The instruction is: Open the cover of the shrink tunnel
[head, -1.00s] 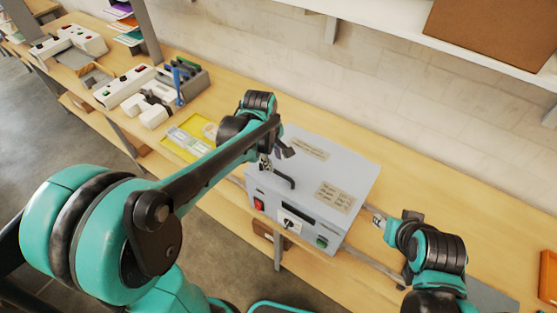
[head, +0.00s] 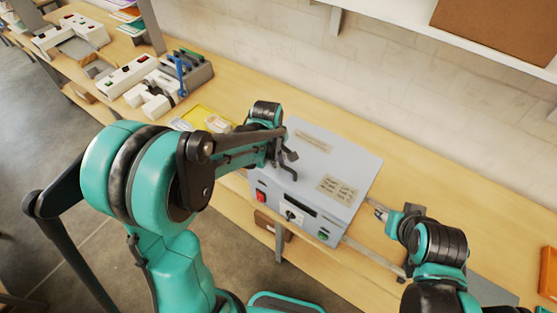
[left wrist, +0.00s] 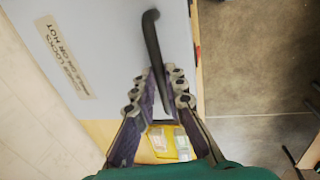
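The shrink tunnel is a grey box (head: 325,212) on the bench, with a flat grey cover (head: 335,165) that looks closed. A bent black handle (head: 291,172) stands on the cover's left part and also shows in the left wrist view (left wrist: 152,38). My left gripper (head: 286,158) is at the handle. In the left wrist view its fingertips (left wrist: 164,72) are close together on either side of the handle, shut on it; the exact contact is partly hidden. My right gripper (head: 381,213) is right of the box, apart from it, its finger opening too small to judge.
A yellow tray (head: 200,114) lies left of the box. White devices (head: 126,76) and a grey holder with blue tools (head: 183,72) stand farther left. The wall and shelf are behind; bare bench lies behind and right of the box.

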